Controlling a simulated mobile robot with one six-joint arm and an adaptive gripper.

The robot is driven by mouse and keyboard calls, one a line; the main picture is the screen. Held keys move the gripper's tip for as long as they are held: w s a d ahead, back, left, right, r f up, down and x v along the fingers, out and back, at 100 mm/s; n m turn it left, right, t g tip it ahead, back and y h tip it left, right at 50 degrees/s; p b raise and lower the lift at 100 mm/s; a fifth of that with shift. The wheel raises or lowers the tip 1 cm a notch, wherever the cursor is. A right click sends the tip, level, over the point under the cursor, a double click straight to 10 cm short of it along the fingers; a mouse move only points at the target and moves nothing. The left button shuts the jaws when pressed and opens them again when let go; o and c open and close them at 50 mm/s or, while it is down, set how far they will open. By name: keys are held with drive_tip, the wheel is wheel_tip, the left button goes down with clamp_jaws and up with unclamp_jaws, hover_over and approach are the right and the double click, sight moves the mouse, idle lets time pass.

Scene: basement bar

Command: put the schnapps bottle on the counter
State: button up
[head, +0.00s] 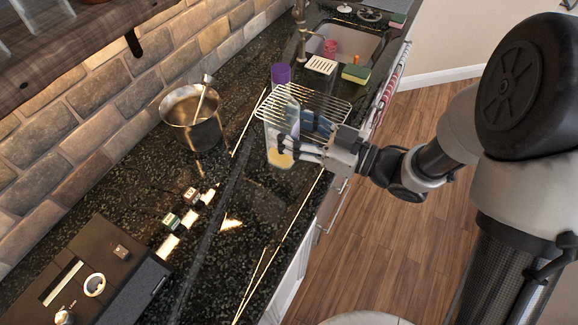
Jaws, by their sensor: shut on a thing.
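A clear bottle with a purple cap (281,74) and yellowish contents low down, which I take to be the schnapps bottle, is upright at the counter's right part. My gripper (284,146) reaches in from the right, and its fingers are shut on the bottle's lower body. The dark speckled counter (262,185) lies beneath it. I cannot tell whether the bottle's base touches the counter or is a little above it. The fingers hide part of the bottle's body.
A wire rack (330,101) is right beside the bottle. A metal pot (191,118) stands left, by the brick wall. Behind are a sink (350,42), a sponge (355,73) and a white slotted dish (320,65). A black device (105,270) and small boxes are at front left.

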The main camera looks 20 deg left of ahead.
sight(290, 162)
wheel_tip(290, 162, down, 11)
drive_tip(key=b, duration=0.3)
drive_tip(key=shift+f+b, duration=0.1)
drive_tip(key=shift+b, duration=0.25)
drive_tip(key=shift+f, duration=0.15)
drive_tip(key=o, duration=1.4)
drive_tip(key=shift+o, duration=0.2)
